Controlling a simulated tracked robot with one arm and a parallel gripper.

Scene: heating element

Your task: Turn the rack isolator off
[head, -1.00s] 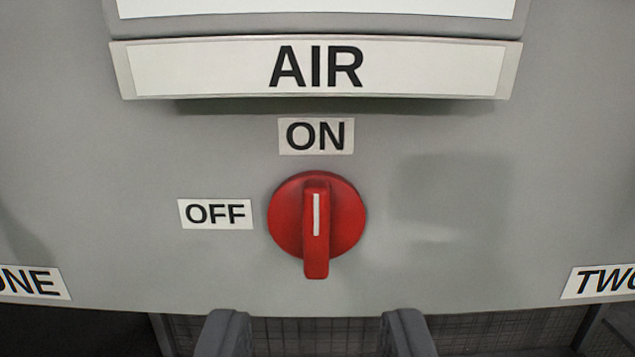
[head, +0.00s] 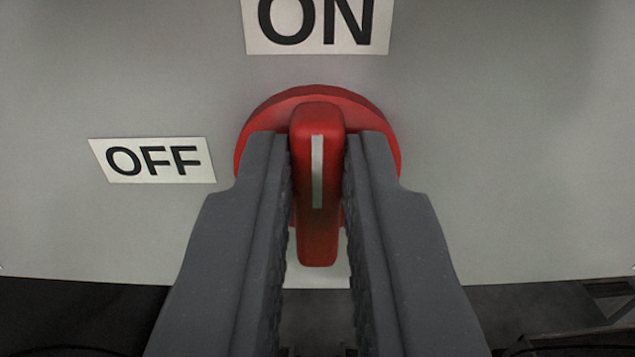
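The rack isolator is a red rotary switch (head: 318,235) on a grey panel, in the middle of the head view. Its handle stands upright and its white line points up to the ON label (head: 318,22). The OFF label (head: 153,160) is to the left of the switch. My gripper (head: 318,150) has one dark finger on each side of the handle. The fingers are close to the handle, with thin gaps showing along its lower part. Whether the fingertips touch it is hard to tell. The fingers hide parts of the round red base.
The grey panel (head: 520,130) is flat and bare to the right of the switch. Its lower edge runs across below the handle, with a dark space beneath. Some dark framework (head: 580,320) shows at the lower right.

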